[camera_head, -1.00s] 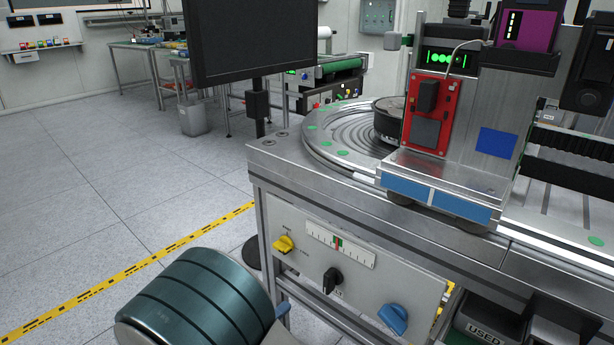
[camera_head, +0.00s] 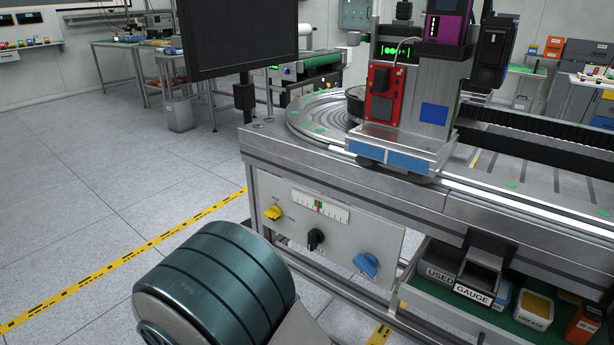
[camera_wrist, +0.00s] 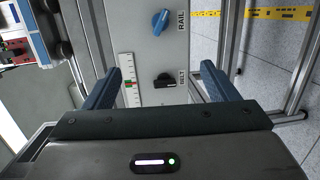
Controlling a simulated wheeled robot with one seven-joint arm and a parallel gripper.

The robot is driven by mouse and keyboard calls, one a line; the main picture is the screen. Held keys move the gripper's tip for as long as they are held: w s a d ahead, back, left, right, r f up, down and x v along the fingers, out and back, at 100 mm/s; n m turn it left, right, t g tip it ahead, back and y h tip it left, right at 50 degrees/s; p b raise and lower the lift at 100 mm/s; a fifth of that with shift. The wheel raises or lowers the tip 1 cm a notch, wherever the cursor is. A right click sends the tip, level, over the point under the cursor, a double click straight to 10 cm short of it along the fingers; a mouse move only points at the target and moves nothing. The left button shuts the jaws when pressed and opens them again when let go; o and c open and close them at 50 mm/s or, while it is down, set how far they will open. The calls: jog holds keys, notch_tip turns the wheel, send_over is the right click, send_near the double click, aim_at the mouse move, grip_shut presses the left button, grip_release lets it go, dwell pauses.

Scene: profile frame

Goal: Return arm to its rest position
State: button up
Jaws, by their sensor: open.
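My gripper (camera_wrist: 160,88) shows in the wrist view with its two blue fingers spread apart and nothing between them. Beyond the fingers is the grey control panel (camera_wrist: 190,45) with a black knob marked BELT (camera_wrist: 165,80) and a blue knob marked RAIL (camera_wrist: 160,20). In the head view a rounded teal part of my arm fills the lower left, in front of the workbench. My gripper itself is out of sight in that view. The panel there also carries a yellow knob (camera_head: 273,212) and a scale with a red and green mark (camera_head: 319,206).
The metal workbench (camera_head: 340,175) bears a carriage with a red module (camera_head: 382,92). Below it, a green-lined drawer (camera_head: 490,312) holds bins labelled USED, GAUGE and GREASE. A dark monitor (camera_head: 235,35) stands behind. The floor at left is clear, crossed by a yellow line (camera_head: 110,268).

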jog(key=s+d+r+m+g+y+p, duration=0.2)
jog(key=d+r+m+g+p, duration=0.1)
jog(key=d+r+g+p, duration=0.4)
jog(key=s+d+r+m+g+y+p, duration=0.1)
jog(key=s+d+r+m+g+p, duration=0.3)
jog(key=d+r, duration=0.45)
jog(key=s+d+r+m+t+y+p, duration=0.1)
jog(key=r+y+p, duration=0.3)
jog(key=r+p, duration=0.3)
jog(key=s+d+r+m+t+y+p, duration=0.1)
jog(key=r+y+p, duration=0.4)
jog(key=r, duration=0.6)
jog(key=shift+s+d+r+p, duration=0.2)
jog(key=shift+d+r+p, duration=0.1)
jog(key=shift+d+p, duration=0.5)
jog(key=shift+a, duration=0.15)
jog(key=shift+c, duration=0.3)
